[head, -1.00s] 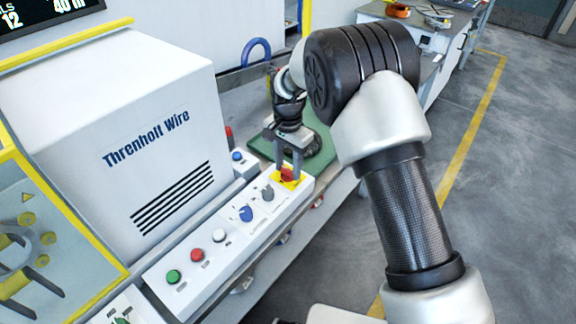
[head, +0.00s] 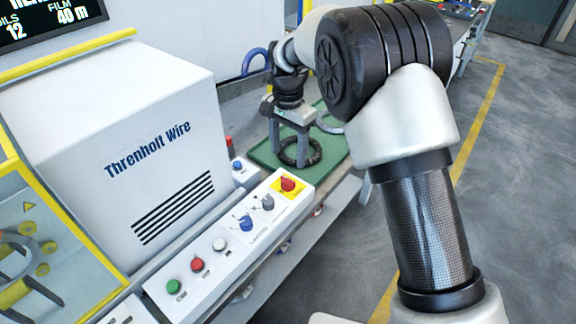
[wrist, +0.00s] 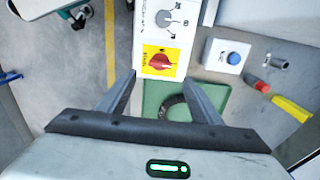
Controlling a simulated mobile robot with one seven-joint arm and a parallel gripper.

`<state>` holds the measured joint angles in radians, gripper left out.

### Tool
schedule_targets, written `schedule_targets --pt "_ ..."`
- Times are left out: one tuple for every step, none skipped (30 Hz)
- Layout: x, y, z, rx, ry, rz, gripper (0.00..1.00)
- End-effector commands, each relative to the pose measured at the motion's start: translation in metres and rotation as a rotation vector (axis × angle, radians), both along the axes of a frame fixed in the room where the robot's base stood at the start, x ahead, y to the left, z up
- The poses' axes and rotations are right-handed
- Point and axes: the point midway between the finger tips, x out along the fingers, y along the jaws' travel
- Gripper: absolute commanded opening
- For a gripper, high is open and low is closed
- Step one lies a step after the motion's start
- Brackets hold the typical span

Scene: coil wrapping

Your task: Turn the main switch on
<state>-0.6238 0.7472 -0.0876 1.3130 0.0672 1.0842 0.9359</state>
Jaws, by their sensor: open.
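The main switch looks to be the red rotary knob (head: 288,184) on a yellow plate at the far end of the white control panel. The wrist view shows the knob (wrist: 160,60) ahead of the fingertips, close to the middle. Its on or off position is too small to tell. My gripper (head: 289,158) is open and empty, beyond the knob and apart from it, above the green mat. In the wrist view its two fingers (wrist: 160,82) are spread wide with nothing between them.
The panel also carries a grey knob (head: 267,203), a blue knob (head: 246,223), and white, red and green buttons. A blue button box (wrist: 234,58) stands beside it. A black ring (head: 314,153) lies on the green mat (head: 335,150). The white Threnholt Wire machine (head: 150,110) stands at left.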

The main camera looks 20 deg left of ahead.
Motion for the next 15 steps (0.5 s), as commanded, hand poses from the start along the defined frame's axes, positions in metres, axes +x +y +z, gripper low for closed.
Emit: schedule_targets --pt "0.001 0.001 0.015 0.002 -0.004 0.000 0.59" --pt "0.001 0.000 0.022 0.002 -0.003 0.000 0.59" --pt "0.001 0.000 0.031 0.002 -0.003 0.000 0.59" --pt "0.001 0.000 0.037 0.001 -0.003 0.000 0.59" --pt "0.001 0.000 0.043 0.002 -0.003 -0.001 0.59" --pt "0.001 0.000 0.051 0.002 -0.003 -0.001 0.59" --pt "0.001 0.000 0.056 0.002 -0.003 -0.001 0.59" --pt "0.001 0.000 0.060 0.001 -0.002 -0.001 0.59" --pt "0.000 0.000 0.065 0.001 0.000 -0.001 0.59" --pt "0.000 0.000 0.068 0.001 0.000 -0.001 0.59" --pt "0.001 0.000 0.071 0.001 -0.001 -0.001 0.59" --pt "0.000 0.000 0.074 0.001 0.000 -0.001 0.59" --pt "0.000 0.000 0.076 0.001 0.000 -0.001 0.59" --pt "0.000 0.000 0.077 0.000 0.000 -0.001 0.59" --pt "0.000 0.000 0.078 0.000 0.000 -0.001 0.59"
